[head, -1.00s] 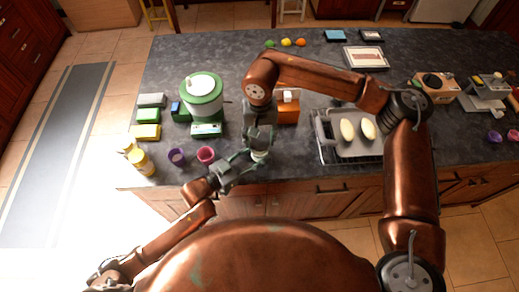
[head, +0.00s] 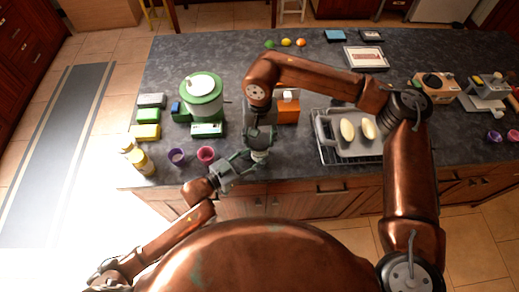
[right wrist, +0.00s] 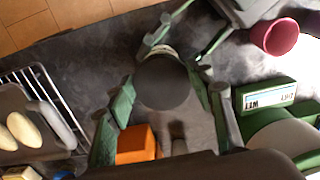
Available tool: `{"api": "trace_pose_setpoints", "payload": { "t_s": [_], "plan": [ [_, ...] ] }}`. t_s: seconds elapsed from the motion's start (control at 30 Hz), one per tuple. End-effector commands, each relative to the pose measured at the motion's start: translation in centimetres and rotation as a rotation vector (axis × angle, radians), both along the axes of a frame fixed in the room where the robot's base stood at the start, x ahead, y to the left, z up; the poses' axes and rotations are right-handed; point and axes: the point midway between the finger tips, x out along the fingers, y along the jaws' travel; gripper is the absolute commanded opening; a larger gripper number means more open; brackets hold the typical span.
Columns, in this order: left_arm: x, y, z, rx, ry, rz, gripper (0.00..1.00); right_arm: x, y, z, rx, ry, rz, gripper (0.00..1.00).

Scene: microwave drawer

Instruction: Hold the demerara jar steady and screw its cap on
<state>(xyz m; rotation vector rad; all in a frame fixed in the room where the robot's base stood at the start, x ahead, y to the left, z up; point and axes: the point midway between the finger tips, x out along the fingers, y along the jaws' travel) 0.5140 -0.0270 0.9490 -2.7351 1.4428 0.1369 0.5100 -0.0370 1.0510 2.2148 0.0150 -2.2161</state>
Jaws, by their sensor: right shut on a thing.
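The demerara jar (head: 260,156) shows as a small pale shape at the counter's front edge in the head view, mostly hidden by my grippers. Its dark round cap (right wrist: 162,82) shows from above in the right wrist view, covering most of the jar. My right gripper (head: 260,146) points down over the jar and is shut on the cap, its green fingers on either side. My left gripper (head: 240,165) comes in low from the left. Its fingers reach to both sides of the jar below the cap; whether they press on it is hidden.
A magenta cup (head: 206,154) and a purple cup (head: 177,156) stand left of the jar. A green-and-white appliance (head: 203,95) is behind them. An orange box (head: 289,112) and a tray with two pale loaves (head: 335,128) are to the right.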

Motion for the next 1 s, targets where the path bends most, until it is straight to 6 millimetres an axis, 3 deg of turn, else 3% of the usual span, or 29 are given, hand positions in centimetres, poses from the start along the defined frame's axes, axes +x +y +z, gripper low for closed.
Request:
{"api": "trace_pose_setpoints", "payload": {
  "t_s": [0.2,0.23,0.5,0.7,1.0],
  "plan": [
    [0.0,0.02,-0.07,0.001,0.001,0.0,0.0,0.01,0.01,0.06,0.001,0.0,0.0,0.39],
    [0.0,0.02,-0.07,0.001,0.001,0.0,0.0,0.01,0.01,0.06,0.001,0.0,0.0,0.5],
    [0.0,0.02,-0.07,0.001,0.001,0.0,0.0,0.01,0.0,0.03,0.0,0.0,0.0,0.69],
    [-0.01,0.01,-0.07,0.001,0.001,0.0,0.0,0.01,0.0,0.02,0.0,0.0,0.0,0.68],
    [-0.01,0.01,-0.07,0.001,0.001,0.0,0.0,0.0,0.0,0.01,0.0,0.0,0.0,0.47]
  ]
}}
